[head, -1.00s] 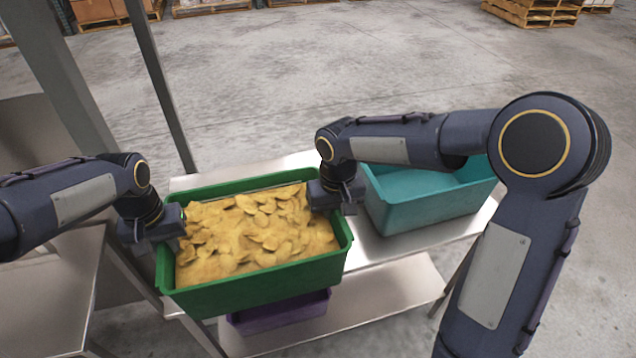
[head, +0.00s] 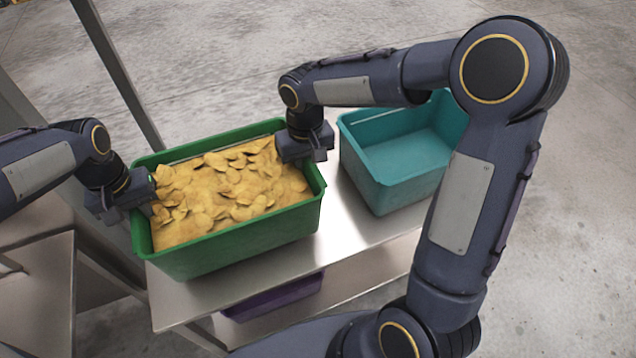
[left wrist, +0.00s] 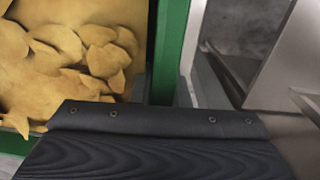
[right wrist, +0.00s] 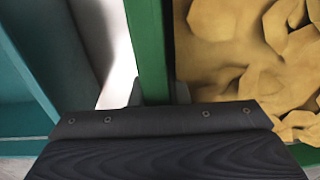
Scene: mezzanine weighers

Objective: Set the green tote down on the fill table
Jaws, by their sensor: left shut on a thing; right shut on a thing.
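The green tote (head: 240,243), full of yellow chip-like pieces (head: 225,195), is upright over the left part of the steel fill table (head: 345,235). Its underside is close to the tabletop; I cannot tell whether it touches. My left gripper (head: 145,193) is shut on the tote's left end wall, and my right gripper (head: 305,150) is shut on its right end wall. The left wrist view shows the green wall (left wrist: 170,45) beyond the gripper. In the right wrist view, fingertips straddle the opposite green wall (right wrist: 147,45).
An empty teal tote (head: 395,170) stands on the table just right of the green one, with a narrow gap. A purple tote (head: 275,297) sits on the lower shelf. A grey post (head: 120,75) rises behind the left end. Another steel surface (head: 35,300) is at left.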

